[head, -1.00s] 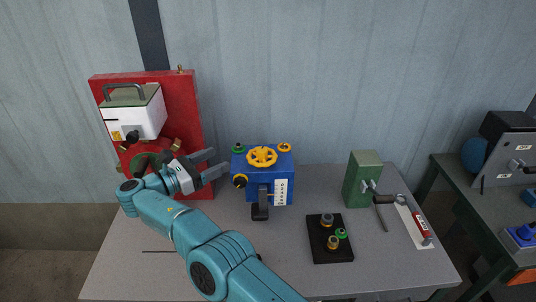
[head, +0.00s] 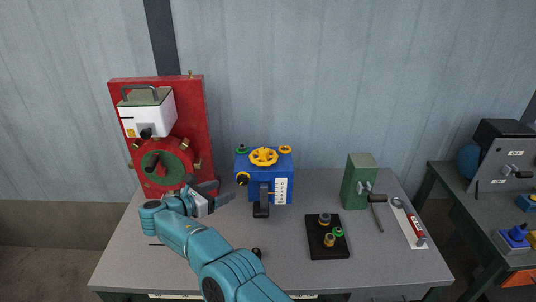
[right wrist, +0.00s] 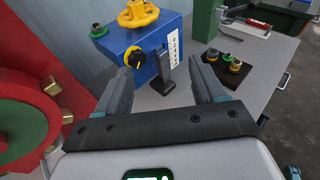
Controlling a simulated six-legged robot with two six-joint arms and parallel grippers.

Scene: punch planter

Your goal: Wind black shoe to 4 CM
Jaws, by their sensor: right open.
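The blue box (head: 283,168) stands mid-table with a yellow handwheel (head: 263,156) on top. The black shoe (head: 261,209) hangs low on its front, beside a white scale strip (head: 280,190); the scale's marks are too small to read. A black knob with a yellow ring (head: 242,179) is on the box's left front. My right gripper (head: 225,189) is open and empty, left of the box and apart from it. In the right wrist view the shoe (right wrist: 167,76) and the knob (right wrist: 133,57) show between the open fingers. My left gripper is not in view.
A red panel (head: 191,110) with a white box (head: 160,115) and a green-centred red wheel (head: 186,157) stands left. A black tray with knobs (head: 327,251), a green block (head: 358,187) and a red-handled tool (head: 416,227) lie to the right. The table before the blue box is mostly clear.

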